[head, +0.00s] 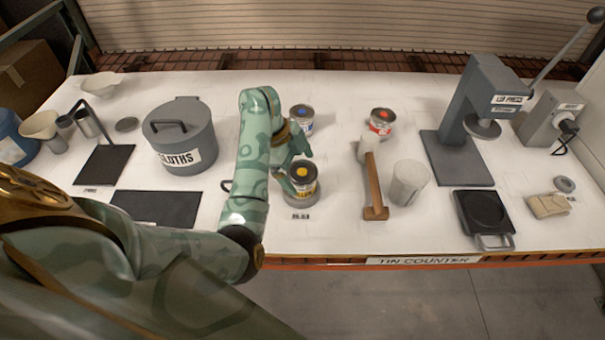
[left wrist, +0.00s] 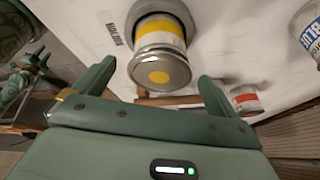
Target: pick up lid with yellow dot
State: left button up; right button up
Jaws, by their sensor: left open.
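The silver lid with a yellow dot (head: 303,172) sits on a yellow-banded can that stands on a small round holder, on the white counter. In the left wrist view the lid (left wrist: 160,68) faces the camera. My left gripper (head: 291,167) is open, and its fingers (left wrist: 155,88) lie on either side of the lid's near edge in that view, with gaps visible. I cannot tell if a finger touches it. A green gripper-like part, seemingly my right gripper (left wrist: 28,78), shows small at the left of the wrist view; its opening is unclear.
A blue-labelled can (head: 301,118) stands behind, and a red-labelled can (head: 381,122) stands right. A grey cloths bin (head: 185,150) is left. Counter between can and mallet is clear.

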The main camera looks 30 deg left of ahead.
pick_arm(q)
jog(key=c, duration=1.1)
jog(key=shift+o, duration=0.2)
